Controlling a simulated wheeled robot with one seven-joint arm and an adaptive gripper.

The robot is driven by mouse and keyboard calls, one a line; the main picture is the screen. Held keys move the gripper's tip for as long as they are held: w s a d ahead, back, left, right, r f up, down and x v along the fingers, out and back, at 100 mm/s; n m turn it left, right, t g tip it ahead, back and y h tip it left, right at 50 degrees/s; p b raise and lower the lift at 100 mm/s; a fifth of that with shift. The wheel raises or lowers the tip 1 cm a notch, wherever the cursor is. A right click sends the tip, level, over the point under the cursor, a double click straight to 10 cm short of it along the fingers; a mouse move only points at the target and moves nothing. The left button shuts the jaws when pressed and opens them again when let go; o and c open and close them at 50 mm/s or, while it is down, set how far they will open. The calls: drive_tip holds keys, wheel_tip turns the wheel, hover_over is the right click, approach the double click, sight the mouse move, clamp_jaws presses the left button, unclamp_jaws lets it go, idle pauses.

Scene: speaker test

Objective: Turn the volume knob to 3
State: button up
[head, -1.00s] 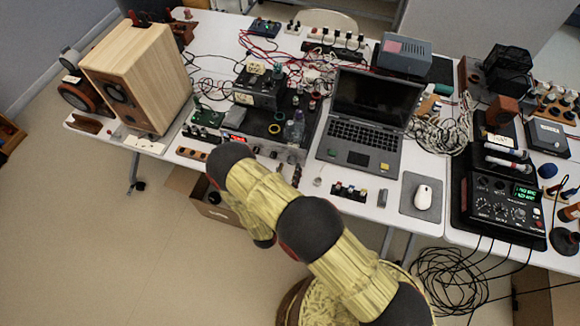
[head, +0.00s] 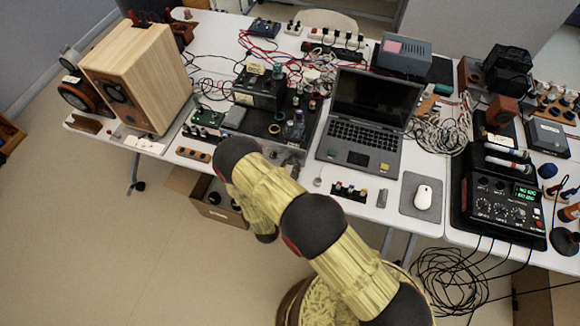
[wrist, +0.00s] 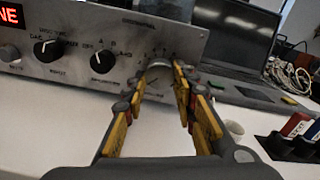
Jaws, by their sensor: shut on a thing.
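The silver volume knob (wrist: 158,72) sits at the right of the amplifier's grey front panel (wrist: 110,75) in the wrist view. Small scale marks show above it, too small to read surely. My gripper (wrist: 159,88) has its yellow fingers on both sides of the knob and is shut on it. I cannot make out the knob's pointer. Two black pointer knobs, a selector (wrist: 48,49) and another (wrist: 102,61), stand left of it. In the head view my arm hides most of the amplifier's front, and the knob cannot be made out.
An open laptop (head: 360,135) stands right of the amplifier. A wooden speaker (head: 140,75) is at the left. A small block with coloured caps (wrist: 296,128) is close to the gripper's right. A mouse (head: 423,197) lies on its pad. Cables (head: 440,130) lie beyond the laptop.

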drive_tip(key=c, duration=0.4)
drive_tip(key=m+b, duration=0.2)
drive_tip(key=m, duration=0.1)
drive_tip(key=shift+a+f+m, duration=0.1)
drive_tip(key=shift+m, duration=0.3)
drive_tip(key=m+b, duration=0.2)
drive_tip(key=m, duration=0.1)
drive_tip(key=shift+w+m, duration=0.1)
drive_tip(key=shift+m, duration=0.2)
drive_tip(key=m+b, duration=0.2)
drive_tip(key=m, duration=0.2)
drive_tip(key=shift+a+m, duration=0.1)
drive_tip(key=shift+m, duration=0.2)
drive_tip(key=shift+m+b, duration=1.25)
drive_tip(key=shift+m, duration=0.65)
drive_tip(key=shift+r, duration=0.2)
